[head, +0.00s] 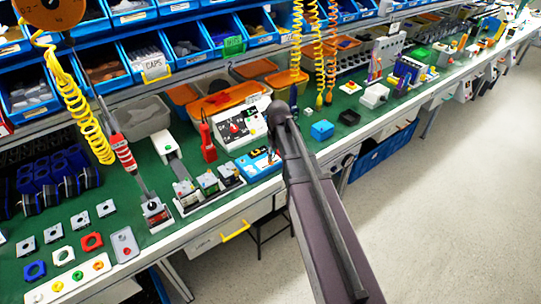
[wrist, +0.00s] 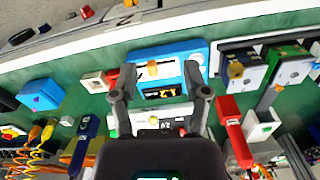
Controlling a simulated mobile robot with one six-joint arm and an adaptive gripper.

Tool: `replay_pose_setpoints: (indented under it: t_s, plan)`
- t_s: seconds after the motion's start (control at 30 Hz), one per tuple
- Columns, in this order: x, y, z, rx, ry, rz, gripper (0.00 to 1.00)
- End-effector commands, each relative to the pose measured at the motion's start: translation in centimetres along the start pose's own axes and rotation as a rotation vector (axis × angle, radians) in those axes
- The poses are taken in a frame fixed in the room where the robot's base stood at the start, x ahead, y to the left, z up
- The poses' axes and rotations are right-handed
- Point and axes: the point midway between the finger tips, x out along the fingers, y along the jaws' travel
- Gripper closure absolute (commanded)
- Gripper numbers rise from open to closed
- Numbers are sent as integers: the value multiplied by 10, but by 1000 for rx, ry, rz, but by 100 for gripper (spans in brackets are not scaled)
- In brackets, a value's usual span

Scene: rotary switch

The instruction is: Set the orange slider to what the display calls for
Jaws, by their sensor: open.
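The blue slider box (wrist: 202,50) is below my gripper in the wrist view, and it also shows in the head view (head: 254,166), partly hidden by my arm. On its white face the orange slider (wrist: 152,68) sits left of the middle. A dark display (wrist: 160,91) with yellow marks lies beside it, too small to read. My gripper (wrist: 161,74) is open and empty, with one finger on each side of the slider and display. I cannot tell how high the fingertips are above the box. In the head view my arm hides the gripper.
A white panel box (head: 238,128) with knobs stands just behind the blue box. A red tool (wrist: 236,140) and a row of small switch units (head: 209,184) are close by. A blue block (head: 322,130) stands on the other side. Yellow coiled cords hang over the bench.

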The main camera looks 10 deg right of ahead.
Motion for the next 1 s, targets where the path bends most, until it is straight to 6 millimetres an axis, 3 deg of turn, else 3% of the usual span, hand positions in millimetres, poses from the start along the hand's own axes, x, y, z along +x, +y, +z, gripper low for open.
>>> replay_pose_setpoints:
  t_s: [0.03, 0.1, 0.3, 0.47, 1.0]
  plan:
    - [-10, 6, -26, -28, 0, 0, 40]
    - [-16, 10, -45, -67, 0, 0, 40]
    - [-26, 18, -81, -141, 0, 0, 40]
    - [-27, 19, -89, -164, 0, 0, 40]
    - [-22, 19, -88, -164, 0, 0, 40]
